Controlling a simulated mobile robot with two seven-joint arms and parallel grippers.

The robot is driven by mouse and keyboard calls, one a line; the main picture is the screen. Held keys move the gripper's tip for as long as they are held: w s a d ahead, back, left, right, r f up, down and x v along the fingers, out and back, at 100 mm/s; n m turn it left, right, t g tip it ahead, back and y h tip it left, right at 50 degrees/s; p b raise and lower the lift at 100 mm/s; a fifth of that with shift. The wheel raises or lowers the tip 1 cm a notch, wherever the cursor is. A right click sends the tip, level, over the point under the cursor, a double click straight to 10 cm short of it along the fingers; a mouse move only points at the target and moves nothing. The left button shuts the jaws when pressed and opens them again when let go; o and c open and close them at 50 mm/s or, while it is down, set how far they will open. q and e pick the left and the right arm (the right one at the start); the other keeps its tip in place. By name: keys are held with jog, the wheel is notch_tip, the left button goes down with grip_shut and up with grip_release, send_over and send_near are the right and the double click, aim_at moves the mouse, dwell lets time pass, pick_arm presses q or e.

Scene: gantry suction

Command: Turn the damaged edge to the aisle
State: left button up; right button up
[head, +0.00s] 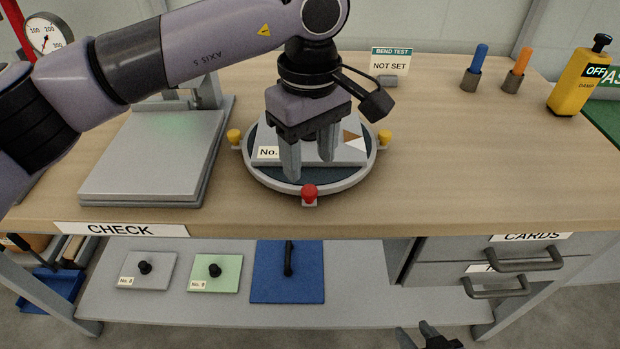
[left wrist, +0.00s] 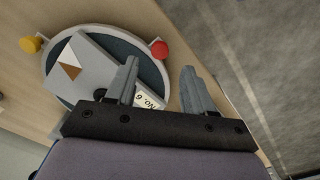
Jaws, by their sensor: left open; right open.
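A grey square plate (head: 264,136) labelled "No." lies on a round turntable (head: 262,183) with a dark top. The plate (left wrist: 92,58) also shows in the left wrist view, with a brown and white triangular mark (left wrist: 69,62) near one corner. In the head view this mark (head: 353,139) is on the plate's right side. The turntable has a red knob (head: 309,191) at the front and yellow knobs (head: 234,136) at the sides. My left gripper (head: 309,166) is open above the plate's front part and hides its middle. My right gripper (head: 428,335) is open and empty at the bottom edge.
A grey check platform (head: 155,155) stands left of the turntable. Smaller plates and a blue board (head: 287,275) lie on the lower shelf. The bench's right-front is clear.

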aim_at(310, 189)
pick_arm(q)
notch_tip(310, 189, down, 6)
jog(key=shift+r, duration=0.1)
grip_shut()
